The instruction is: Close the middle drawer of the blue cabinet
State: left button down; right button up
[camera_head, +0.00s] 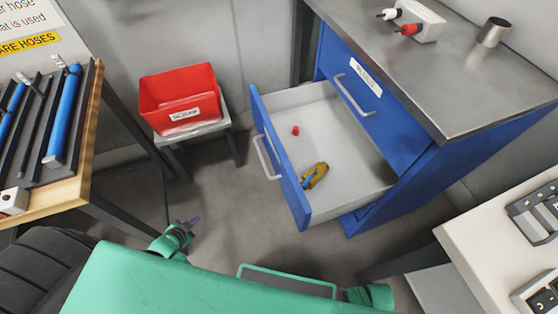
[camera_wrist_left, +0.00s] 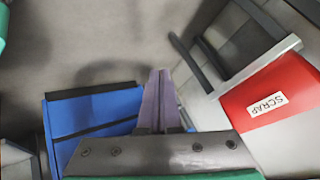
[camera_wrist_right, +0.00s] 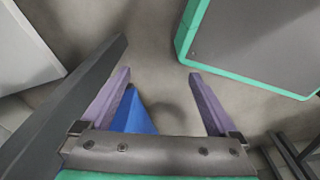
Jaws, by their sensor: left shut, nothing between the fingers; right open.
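The blue cabinet (camera_head: 420,185) stands at the right in the head view, under a grey metal top. Its open drawer (camera_head: 345,135), below the shut labelled upper drawer (camera_head: 362,95), is pulled well out to the left. The drawer's blue front (camera_head: 283,165) carries a pale bar handle (camera_head: 265,158). My left gripper (camera_head: 195,221) is low, left of the drawer front and apart from it. Its purple fingers are together and empty in the left wrist view (camera_wrist_left: 162,95). My right gripper (camera_wrist_right: 165,85) is open and empty; a blue piece (camera_wrist_right: 133,112) shows beyond its fingers.
Inside the drawer lie a small red object (camera_head: 295,130) and a yellow-brown object (camera_head: 315,176). A red scrap bin (camera_head: 180,95) stands on a low stool (camera_head: 200,128). A wooden-edged bench (camera_head: 75,175) is left, a white table (camera_head: 490,235) right. Floor between is clear.

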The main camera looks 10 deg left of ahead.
aim_at(279, 156)
pick_arm(q)
jog(key=w+r+m+t+h+b, duration=0.55)
jog(key=w+r+m+b, duration=0.4)
jog(key=w+r, duration=0.3)
pick_arm(e)
jog(key=w+a+f+b, duration=0.1)
jog(key=w+a+b, duration=0.25)
jog(key=w, duration=0.45)
pick_arm(q)
jog(key=s+d+r+m+g+h+b, duration=0.35)
jog(key=d+r+m+h, duration=0.7)
jog(key=d+m, duration=0.35)
jog(key=shift+g, duration=0.4)
jog(key=x, duration=0.4)
jog(key=b+x, duration=0.1)
jog(key=x, duration=0.3)
jog(key=w+b+x, duration=0.1)
jog(key=x, duration=0.3)
jog(key=shift+w+r, duration=0.2)
jog(key=shift+r, duration=0.15)
jog(key=shift+w+d, duration=0.2)
jog(key=shift+d, duration=0.2)
pick_arm(e)
notch_tip(279, 156, up, 10)
jog(key=shift+s+t+y, duration=0.15)
jog(key=shift+t+y, duration=0.15)
jog(key=shift+y, duration=0.1)
